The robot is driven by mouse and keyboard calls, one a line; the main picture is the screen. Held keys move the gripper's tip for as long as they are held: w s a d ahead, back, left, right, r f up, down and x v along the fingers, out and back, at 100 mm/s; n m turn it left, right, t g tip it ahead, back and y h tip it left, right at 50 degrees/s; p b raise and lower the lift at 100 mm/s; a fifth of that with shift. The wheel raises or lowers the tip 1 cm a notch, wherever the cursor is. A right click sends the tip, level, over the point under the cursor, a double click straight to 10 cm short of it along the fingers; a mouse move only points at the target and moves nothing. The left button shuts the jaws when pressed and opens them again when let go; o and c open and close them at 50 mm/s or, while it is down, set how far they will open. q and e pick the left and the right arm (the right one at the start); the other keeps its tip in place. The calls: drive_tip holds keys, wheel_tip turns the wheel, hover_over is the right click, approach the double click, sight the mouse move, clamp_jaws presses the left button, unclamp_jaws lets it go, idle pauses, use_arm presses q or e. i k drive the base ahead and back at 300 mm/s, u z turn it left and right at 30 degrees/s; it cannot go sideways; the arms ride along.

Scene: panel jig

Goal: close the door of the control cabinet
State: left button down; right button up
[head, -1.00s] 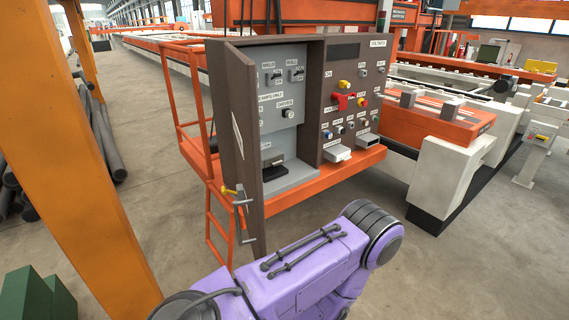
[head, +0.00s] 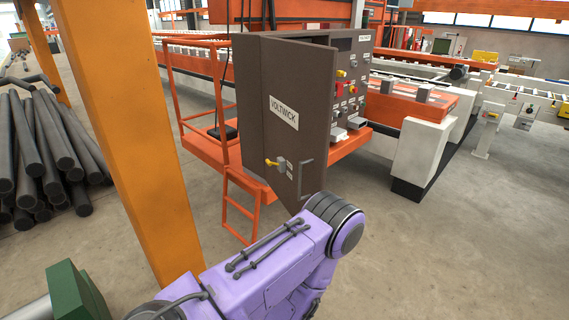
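The control cabinet (head: 345,43) is a dark brown box on an orange platform. Its door (head: 290,128) hangs on the left side, stands partly open and shows its outer face with a VOLTWICK label. A grey handle (head: 306,176) and a yellow latch knob (head: 271,162) sit low on the door. The door hides the left compartment; the right panel with its knobs and red switch still shows. My purple arm reaches across the bottom of the view, its rounded joint just below the door's lower edge. Neither gripper is in view, and I cannot tell whether the arm touches the door.
An orange post (head: 135,140) stands close on the left, with black pipes (head: 45,150) piled beyond it. A green block (head: 75,292) is at the lower left. An orange ladder (head: 240,208) hangs under the platform.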

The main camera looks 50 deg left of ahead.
sight(298, 78)
drive_tip(key=u, duration=1.45)
drive_tip(key=i, duration=0.95)
drive_tip(key=z, duration=0.05)
